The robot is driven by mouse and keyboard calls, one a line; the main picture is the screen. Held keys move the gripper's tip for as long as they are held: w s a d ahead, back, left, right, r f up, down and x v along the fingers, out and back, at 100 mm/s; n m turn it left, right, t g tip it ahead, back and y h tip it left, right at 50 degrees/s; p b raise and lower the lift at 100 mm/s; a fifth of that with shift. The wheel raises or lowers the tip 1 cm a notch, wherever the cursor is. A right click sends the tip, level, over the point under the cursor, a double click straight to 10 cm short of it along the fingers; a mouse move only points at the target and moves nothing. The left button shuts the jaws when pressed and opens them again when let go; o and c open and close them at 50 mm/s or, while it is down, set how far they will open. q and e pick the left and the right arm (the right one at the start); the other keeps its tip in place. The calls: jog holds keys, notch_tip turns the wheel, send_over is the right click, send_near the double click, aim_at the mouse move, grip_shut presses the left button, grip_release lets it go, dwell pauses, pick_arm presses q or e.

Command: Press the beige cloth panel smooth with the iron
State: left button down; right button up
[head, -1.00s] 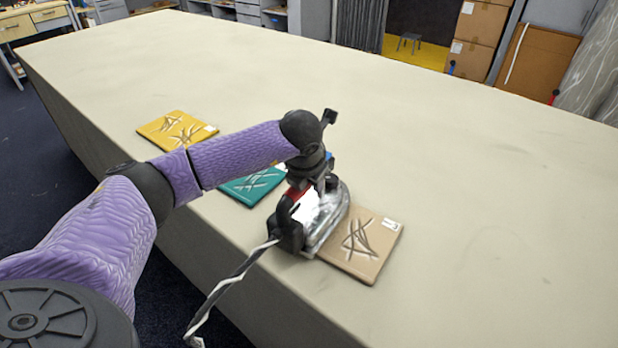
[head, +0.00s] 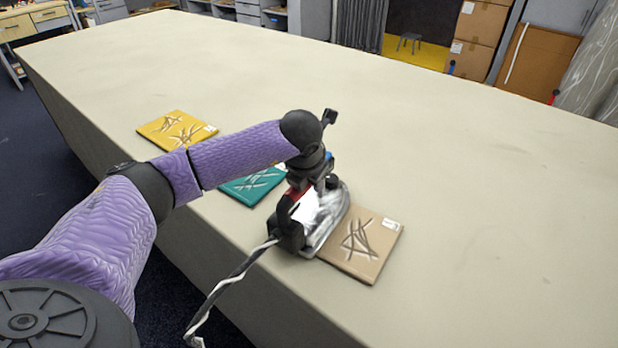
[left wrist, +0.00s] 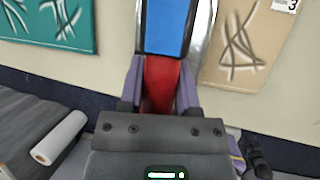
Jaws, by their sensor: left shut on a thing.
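The beige cloth panel (head: 362,246) lies flat near the table's front edge, with dark crease marks and a white label at its far right corner. It also shows at the right of the left wrist view (left wrist: 245,50). The iron (head: 318,222), silver with a dark rear and a cord, stands at the panel's left edge; I cannot tell whether its sole overlaps the panel. My left gripper (head: 308,186) is shut on the iron's red handle (left wrist: 165,85), which shows between the fingers in the left wrist view. My right gripper is not in view.
A teal panel (head: 252,186) and a yellow panel (head: 177,130), both creased, lie to the left along the front edge. The iron's cord (head: 232,283) hangs over the table edge. The table (head: 450,170) is clear behind and to the right.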

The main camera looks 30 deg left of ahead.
pick_arm(q)
jog(key=shift+f, duration=0.1)
notch_tip(320, 180, up, 8)
jog(key=p, duration=0.5)
jog(key=shift+w+f, duration=0.1)
jog(key=shift+f, duration=0.15)
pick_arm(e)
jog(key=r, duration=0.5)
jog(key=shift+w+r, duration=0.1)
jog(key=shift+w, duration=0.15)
pick_arm(q)
jog(key=shift+f, duration=0.1)
